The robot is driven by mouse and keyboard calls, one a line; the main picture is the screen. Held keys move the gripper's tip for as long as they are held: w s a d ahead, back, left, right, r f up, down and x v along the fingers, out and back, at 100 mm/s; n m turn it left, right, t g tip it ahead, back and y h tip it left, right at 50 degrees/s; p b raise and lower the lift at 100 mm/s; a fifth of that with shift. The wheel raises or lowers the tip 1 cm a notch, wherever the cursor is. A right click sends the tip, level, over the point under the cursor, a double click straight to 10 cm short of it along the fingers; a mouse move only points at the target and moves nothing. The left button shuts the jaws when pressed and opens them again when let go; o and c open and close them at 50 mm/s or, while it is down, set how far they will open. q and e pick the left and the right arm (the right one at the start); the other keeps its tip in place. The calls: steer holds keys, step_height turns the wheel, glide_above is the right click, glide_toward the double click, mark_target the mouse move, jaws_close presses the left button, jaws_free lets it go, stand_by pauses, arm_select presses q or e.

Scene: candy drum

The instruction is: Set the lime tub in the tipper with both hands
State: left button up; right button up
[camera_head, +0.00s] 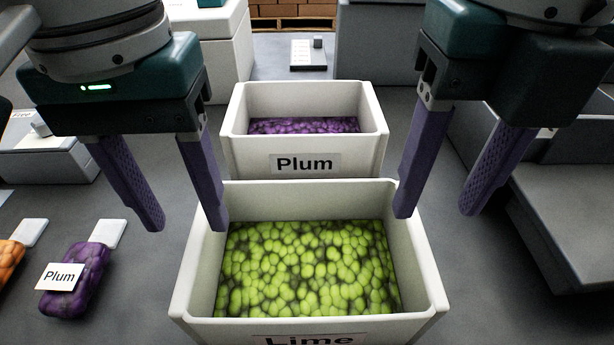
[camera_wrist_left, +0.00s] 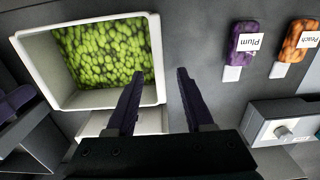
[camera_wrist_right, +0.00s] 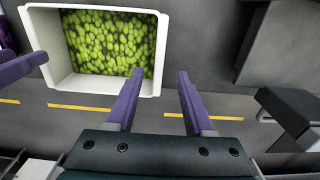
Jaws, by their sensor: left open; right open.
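The lime tub (camera_head: 425,262) is a white open box of green candies with a "Lime" label at the front. It stands upright, lower middle in the head view, and shows in the left wrist view (camera_wrist_left: 100,28) and right wrist view (camera_wrist_right: 158,50). My left gripper (camera_head: 184,225) is open at its left wall, one finger on the inner side and one outside. My right gripper (camera_head: 437,211) is open at its right wall in the same way. Neither is closed on the wall. I cannot tell which grey structure is the tipper.
A white plum tub (camera_head: 365,160) stands right behind the lime tub. A grey machine with a flat ledge (camera_head: 560,210) is at the right. Purple (camera_head: 72,300) and orange (camera_head: 10,258) blocks lie at the left, near a white box with a knob (camera_head: 45,150).

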mark_target(210, 269)
arm_select(q)
steer(key=shift+s, duration=0.2)
arm_select(e)
steer(key=shift+s, duration=0.2)
arm_select(q)
step_height(210, 269, down, 10)
steer(key=shift+r, duration=0.1)
arm_select(e)
step_height(210, 269, down, 10)
steer(key=shift+r, duration=0.1)
arm_select(q)
steer(key=shift+c, duration=0.4)
arm_select(e)
steer(key=shift+c, duration=0.4)
arm_select(q)
jaws_close()
arm_select(e)
jaws_close()
